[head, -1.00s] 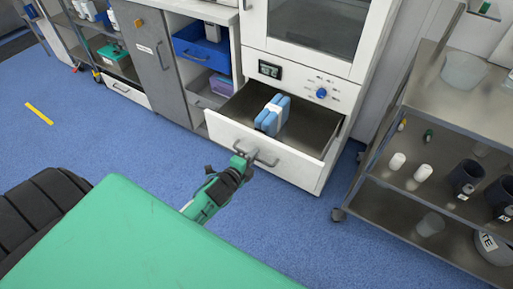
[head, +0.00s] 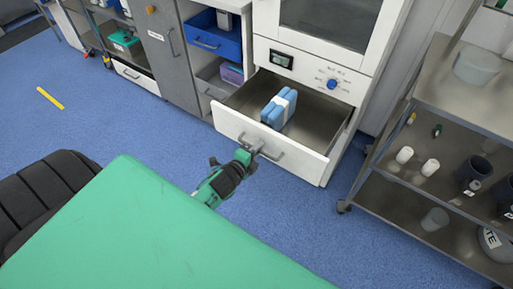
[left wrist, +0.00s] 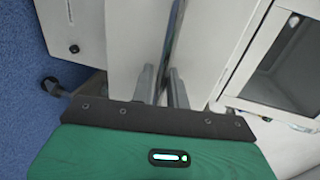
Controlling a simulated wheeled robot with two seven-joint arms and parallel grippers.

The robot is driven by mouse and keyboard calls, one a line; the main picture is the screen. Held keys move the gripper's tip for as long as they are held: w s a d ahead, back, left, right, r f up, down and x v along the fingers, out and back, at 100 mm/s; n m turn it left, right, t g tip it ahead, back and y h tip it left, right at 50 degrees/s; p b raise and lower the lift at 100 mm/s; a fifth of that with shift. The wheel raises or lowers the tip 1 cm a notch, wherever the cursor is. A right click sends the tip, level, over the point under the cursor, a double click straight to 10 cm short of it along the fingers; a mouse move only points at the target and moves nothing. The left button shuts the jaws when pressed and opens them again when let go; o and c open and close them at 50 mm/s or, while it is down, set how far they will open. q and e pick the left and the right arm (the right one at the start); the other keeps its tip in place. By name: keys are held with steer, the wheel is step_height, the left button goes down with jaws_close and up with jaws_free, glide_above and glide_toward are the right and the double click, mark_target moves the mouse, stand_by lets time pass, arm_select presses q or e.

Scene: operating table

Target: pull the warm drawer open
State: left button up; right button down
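The warm drawer (head: 262,132) is the white-fronted drawer below the cabinet's display and blue knob, and it stands pulled out with its dark inside showing. Blue folded packs with a white band (head: 279,107) lie in it. My left gripper (head: 252,149) is at the left part of the drawer's metal handle (head: 272,153) and appears shut on it. In the left wrist view the two fingers (left wrist: 160,85) are close together at the drawer front; the handle between them is mostly hidden. My right gripper is not in view.
A metal shelf cart (head: 400,184) with cups and bottles stands at the right, close to the drawer's right side. Grey cabinets with a blue bin (head: 217,40) are at the left.

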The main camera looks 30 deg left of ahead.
arm_select(q)
steer(key=shift+s, duration=0.1)
